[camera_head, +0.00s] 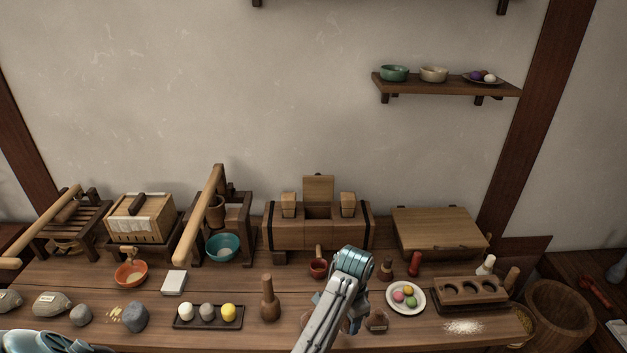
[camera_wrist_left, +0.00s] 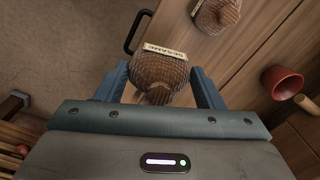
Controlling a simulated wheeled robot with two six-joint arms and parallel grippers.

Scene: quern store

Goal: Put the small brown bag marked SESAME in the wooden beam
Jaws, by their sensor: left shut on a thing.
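The small brown bag labelled SESAME (camera_wrist_left: 162,72) is between the fingers of my left gripper (camera_wrist_left: 160,98), which is shut on it, in the left wrist view. In the head view my left gripper (camera_head: 356,322) is mostly hidden behind its own wrist, low over the table's front. A brown bag (camera_head: 377,323) shows just right of it; its label is unreadable there. A second brown bag (camera_wrist_left: 216,14) lies nearby in the wrist view. The wooden beam (camera_head: 285,236) stands at the table's back middle, with dark bands, a central opening, a raised board behind it and two blocks on top. My right gripper is not visible.
A red cup (camera_head: 317,268) stands in front of the beam and also shows in the wrist view (camera_wrist_left: 284,83). A wooden pestle (camera_head: 268,299) is left of my gripper. A plate of coloured balls (camera_head: 391,300) is to the right. A lever press (camera_head: 244,215) flanks the beam.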

